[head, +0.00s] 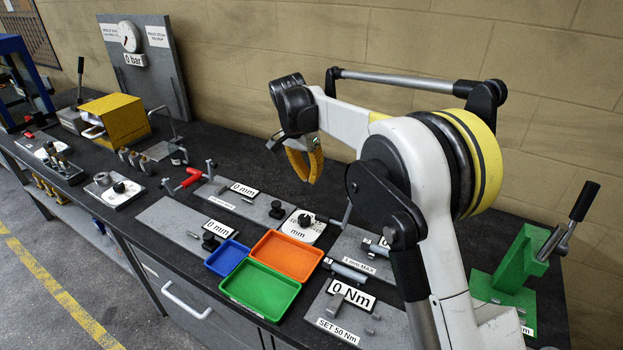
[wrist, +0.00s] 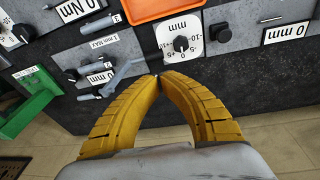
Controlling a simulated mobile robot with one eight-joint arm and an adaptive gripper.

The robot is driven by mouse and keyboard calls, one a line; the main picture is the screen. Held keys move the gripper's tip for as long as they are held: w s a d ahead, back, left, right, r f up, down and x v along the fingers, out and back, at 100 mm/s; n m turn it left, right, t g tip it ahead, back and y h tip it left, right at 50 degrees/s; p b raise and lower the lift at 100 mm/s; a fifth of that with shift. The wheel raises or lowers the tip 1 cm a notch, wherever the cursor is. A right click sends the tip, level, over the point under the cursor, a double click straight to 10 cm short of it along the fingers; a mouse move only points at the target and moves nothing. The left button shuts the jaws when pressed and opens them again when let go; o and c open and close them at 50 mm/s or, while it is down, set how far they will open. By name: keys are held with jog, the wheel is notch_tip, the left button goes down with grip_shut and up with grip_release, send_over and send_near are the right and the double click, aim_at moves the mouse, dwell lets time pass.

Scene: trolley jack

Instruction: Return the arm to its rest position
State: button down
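My arm (head: 430,180) rises from the lower right of the head view and bends over the bench. My gripper (head: 312,180) hangs from its end above the back part of the bench, pointing down. In the wrist view my gripper's yellow ribbed fingers (wrist: 160,75) come together at their tips. They look shut with nothing between them. The tips appear in front of a grey lever (wrist: 125,75) on the bench; whether they touch it cannot be told from the wrist view, but the head view shows the gripper raised.
The black bench (head: 240,170) runs along a block wall. Blue (head: 226,257), orange (head: 285,256) and green (head: 258,290) trays sit at its front. A white dial plate (head: 303,228), a green stand (head: 520,265) and a yellow box (head: 115,119) stand around. Free air surrounds the gripper.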

jog(key=s+d+r+n+t+y+b, duration=0.1)
jog(key=s+d+r+n+b, duration=0.15)
jog(key=s+d, duration=0.45)
jog(key=s+d+r+n+t+y+b, duration=0.1)
jog(key=s+d+r+t+b, duration=0.3)
jog(key=s, duration=0.6)
jog(key=s+d+f+n+b, duration=0.1)
jog(key=s+d+f, duration=0.1)
jog(key=s, duration=0.4)
jog(key=s+d+f+n, duration=0.1)
jog(key=s+d+f, duration=0.2)
jog(key=s+f, duration=0.2)
jog(key=s+d+f+n+t+b, duration=0.1)
jog(key=s+d+f, duration=0.1)
jog(key=s+f, duration=0.2)
jog(key=s, duration=0.3)
jog(key=shift+s+d+f+b, duration=0.2)
jog(key=shift+d+b, duration=0.1)
jog(key=shift+b, duration=0.05)
